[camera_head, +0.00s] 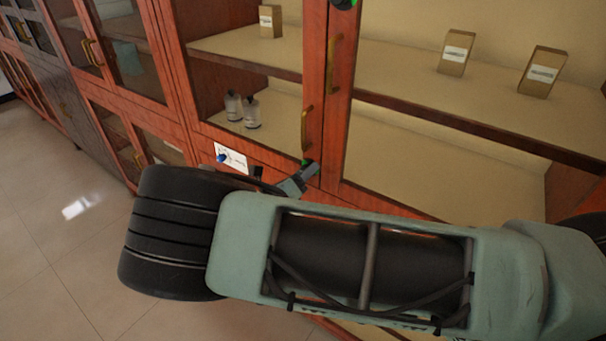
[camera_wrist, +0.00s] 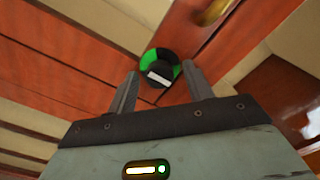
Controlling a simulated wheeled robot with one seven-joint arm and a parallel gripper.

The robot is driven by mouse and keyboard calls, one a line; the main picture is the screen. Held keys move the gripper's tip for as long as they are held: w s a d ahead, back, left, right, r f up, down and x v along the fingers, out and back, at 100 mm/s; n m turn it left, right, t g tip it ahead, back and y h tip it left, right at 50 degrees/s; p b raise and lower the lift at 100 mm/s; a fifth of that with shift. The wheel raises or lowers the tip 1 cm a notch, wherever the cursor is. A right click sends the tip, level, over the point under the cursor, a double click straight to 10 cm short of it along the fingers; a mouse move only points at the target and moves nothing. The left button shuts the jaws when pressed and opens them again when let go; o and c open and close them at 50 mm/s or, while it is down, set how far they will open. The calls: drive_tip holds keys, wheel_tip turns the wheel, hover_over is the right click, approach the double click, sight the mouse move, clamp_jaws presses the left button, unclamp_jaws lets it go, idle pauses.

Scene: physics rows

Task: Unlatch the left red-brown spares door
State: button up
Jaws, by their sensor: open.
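The left red-brown door (camera_head: 314,70) has a glass pane and a brass handle (camera_head: 306,128) along its right edge. A round black-and-green latch (camera_wrist: 160,66) with a pale bar sits on the red-brown wood in the wrist view; in the head view only a green sliver of it shows near the door's lower right corner. My gripper (camera_head: 312,170) is at that corner. In the wrist view my gripper (camera_wrist: 161,68) is open, its two fingers on either side of the latch's near part. I cannot tell whether they touch it.
A second round latch (camera_head: 343,3) shows at the top. The neighbouring right door has its own brass handle (camera_head: 334,64). Behind the glass stand bottles (camera_head: 252,112) and small boxes (camera_head: 456,53). Tiled floor (camera_head: 50,240) is clear at left.

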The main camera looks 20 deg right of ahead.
drive_tip(key=b+v, duration=0.6)
drive_tip(key=v, duration=1.1)
drive_tip(key=shift+b, duration=0.3)
drive_tip(key=s+d+f+m+g+y+b, duration=0.2)
drive_tip(key=s+d+m+g+y, duration=0.2)
drive_tip(key=s+d+m+g, duration=0.4)
drive_tip(key=s+r+m+g+y+b, duration=0.1)
drive_tip(key=s+r+m+y, duration=0.2)
drive_tip(key=s+m+y, duration=0.2)
drive_tip(key=s+r+m+g+y+b, duration=0.1)
drive_tip(key=s+r+m+y, duration=0.3)
drive_tip(key=s+m, duration=0.6)
drive_tip(key=m+y, duration=0.2)
drive_tip(key=m, duration=0.1)
drive_tip(key=shift+s+a+r+m+g, duration=0.2)
drive_tip(key=shift+s+r+m+g, duration=0.1)
drive_tip(key=shift+r+m, duration=0.1)
